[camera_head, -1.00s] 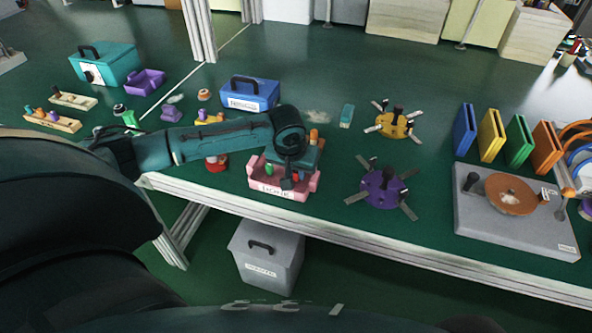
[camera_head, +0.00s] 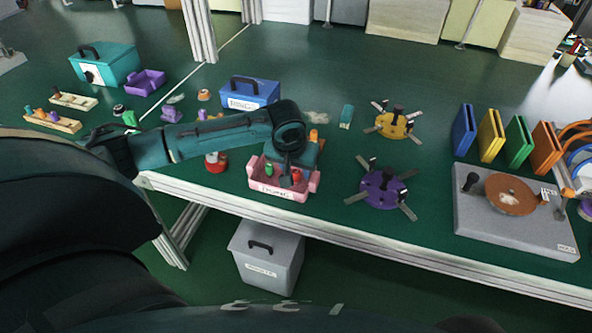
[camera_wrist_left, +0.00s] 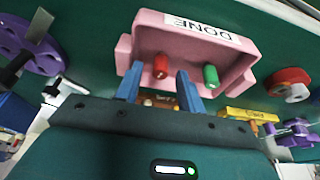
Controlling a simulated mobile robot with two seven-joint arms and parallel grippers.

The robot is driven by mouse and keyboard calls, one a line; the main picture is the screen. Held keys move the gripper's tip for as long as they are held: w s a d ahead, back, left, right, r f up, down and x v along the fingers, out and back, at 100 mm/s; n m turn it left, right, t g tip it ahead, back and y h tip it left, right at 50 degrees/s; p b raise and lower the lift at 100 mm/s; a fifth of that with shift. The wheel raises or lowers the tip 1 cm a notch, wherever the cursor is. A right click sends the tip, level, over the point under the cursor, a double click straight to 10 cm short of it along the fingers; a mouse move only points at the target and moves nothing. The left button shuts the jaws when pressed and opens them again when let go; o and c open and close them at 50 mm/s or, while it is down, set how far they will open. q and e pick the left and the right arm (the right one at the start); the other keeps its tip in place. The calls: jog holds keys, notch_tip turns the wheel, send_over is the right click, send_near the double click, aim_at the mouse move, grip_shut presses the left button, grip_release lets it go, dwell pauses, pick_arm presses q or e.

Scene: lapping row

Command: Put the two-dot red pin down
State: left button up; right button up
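A red pin (camera_head: 296,175) stands in the pink tray (camera_head: 262,187) on the near edge of the bench. Its dots are too small to make out. A green pin (camera_head: 269,170) stands in the same tray. In the left wrist view the red pin (camera_wrist_left: 160,66) shows between and just beyond the fingertips of my left gripper (camera_wrist_left: 157,80), with clear gaps on both sides. The green pin (camera_wrist_left: 211,76) is right of the fingers, and the tray (camera_wrist_left: 195,40) reads DONE upside down. In the head view my left gripper (camera_head: 286,180) is over the tray. My right gripper is out of view.
A purple plate (camera_head: 382,188) with several arms lies right of the tray, and a yellow one (camera_head: 391,124) lies behind it. A red-and-white round piece (camera_head: 215,163) stands to the left. A blue box (camera_head: 250,94) is behind. A grey bin (camera_head: 265,258) stands below the bench edge.

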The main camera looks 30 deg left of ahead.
pick_arm(q)
jog(key=a+p+v, duration=0.1)
jog(key=v, duration=1)
jog(key=d+f+m+h, duration=0.1)
jog(key=d+f, duration=0.1)
jog(key=d, duration=0.1)
jog(key=s+d+f+m+h, duration=0.1)
jog(key=d+f, duration=0.2)
jog(key=d+f+t+h, duration=0.1)
jog(key=d+f, duration=0.1)
jog(key=d, duration=0.1)
jog(key=shift+s+d+f+m, duration=0.2)
jog(key=shift+s+d+m, duration=0.1)
jog(key=shift+d+m, duration=0.1)
jog(key=s+d+f+m+t+h, duration=0.2)
jog(key=s+d+f+t+h, duration=0.3)
jog(key=d, duration=0.4)
jog(key=s+a+f+m+t+y, duration=0.1)
jog(key=s+a+f+y, duration=0.1)
jog(key=s, duration=0.7)
jog(key=shift+a+f+t+y, duration=0.2)
jog(key=shift+t+y, duration=0.2)
jog(key=shift+y, duration=0.1)
